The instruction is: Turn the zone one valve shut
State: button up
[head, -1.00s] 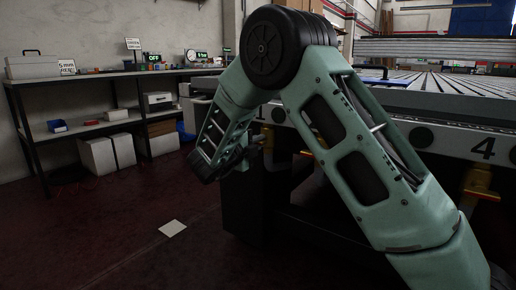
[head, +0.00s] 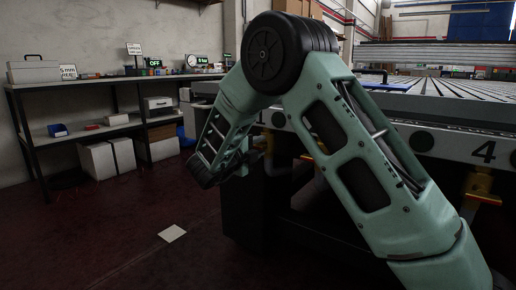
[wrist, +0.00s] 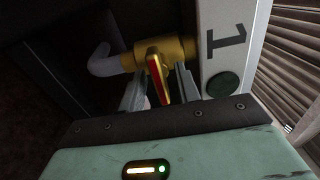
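In the wrist view the zone one valve is a brass-yellow body (wrist: 180,48) with a red lever (wrist: 158,78). It sits beside a pale panel marked 1 (wrist: 228,40). My gripper (wrist: 160,88) reaches up to the valve with one grey finger on each side of the lever. The fingers look apart, with narrow gaps to the lever; I cannot tell whether either touches it. A pale pipe (wrist: 104,62) bends away on the valve's left. In the head view my arm hides the fingertips and this valve.
The grid table (head: 450,92) stands at the right, with another yellow valve (head: 480,185) under the panel marked 4. A shelf bench (head: 100,82) lines the left wall. A white sheet (head: 172,233) lies on the open floor. A green disc (wrist: 223,85) sits below the 1.

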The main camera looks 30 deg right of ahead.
jog(key=p+v, duration=0.5)
jog(key=v, duration=1.2)
jog(key=shift+a, duration=0.2)
